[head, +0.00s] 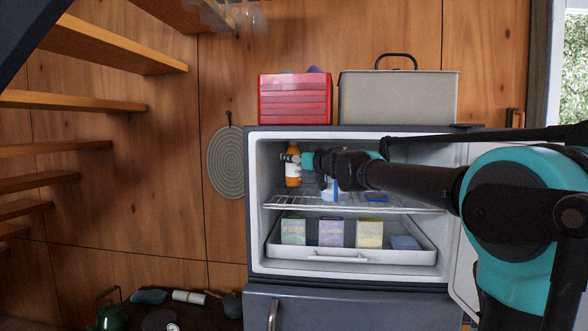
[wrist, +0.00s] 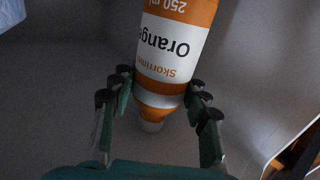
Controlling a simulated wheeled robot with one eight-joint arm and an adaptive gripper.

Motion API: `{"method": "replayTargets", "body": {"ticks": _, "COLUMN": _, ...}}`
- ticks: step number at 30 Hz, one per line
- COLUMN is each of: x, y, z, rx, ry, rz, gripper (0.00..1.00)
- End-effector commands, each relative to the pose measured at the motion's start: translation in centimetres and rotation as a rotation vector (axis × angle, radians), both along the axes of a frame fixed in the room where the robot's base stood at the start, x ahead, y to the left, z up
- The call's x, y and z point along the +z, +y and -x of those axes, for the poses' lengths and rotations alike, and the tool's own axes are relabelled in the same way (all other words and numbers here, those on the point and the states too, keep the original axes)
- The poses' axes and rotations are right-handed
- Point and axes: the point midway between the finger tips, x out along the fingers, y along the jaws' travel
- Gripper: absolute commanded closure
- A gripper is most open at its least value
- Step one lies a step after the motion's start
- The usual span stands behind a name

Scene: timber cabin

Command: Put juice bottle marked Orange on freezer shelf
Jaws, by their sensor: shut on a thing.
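The juice bottle marked Orange (head: 293,168) is inside the open freezer compartment, at the left of the wire freezer shelf (head: 350,203). In the head view it looks upright, with its base at about shelf level; I cannot tell whether it touches the wires. My gripper (head: 291,158) reaches in from the right and is shut on the bottle. In the wrist view the bottle (wrist: 178,45) shows its white "Orange" label upside down, and my gripper's fingers (wrist: 160,97) are on both sides of its narrower neck end.
A white and blue item (head: 329,190) and a blue item (head: 376,198) are on the shelf right of the bottle. A drawer (head: 350,256) below holds several cartons. The freezer door (head: 462,275) stands open at right. A red crate (head: 295,100) and a beige box (head: 398,97) are on top.

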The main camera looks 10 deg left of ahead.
Motion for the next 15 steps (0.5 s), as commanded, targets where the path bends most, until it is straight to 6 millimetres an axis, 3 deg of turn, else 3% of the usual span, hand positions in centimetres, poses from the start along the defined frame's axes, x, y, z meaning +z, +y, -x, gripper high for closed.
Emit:
{"method": "replayTargets", "body": {"ticks": 9, "x": -3.2, "y": 0.0, "z": 0.0, "rx": 0.000, "ry": 0.000, "rz": 0.000, "gripper": 0.94}}
{"method": "replayTargets", "body": {"ticks": 15, "x": -3.5, "y": 0.0, "z": 0.0, "rx": 0.000, "ry": 0.000, "rz": 0.000, "gripper": 0.94}}
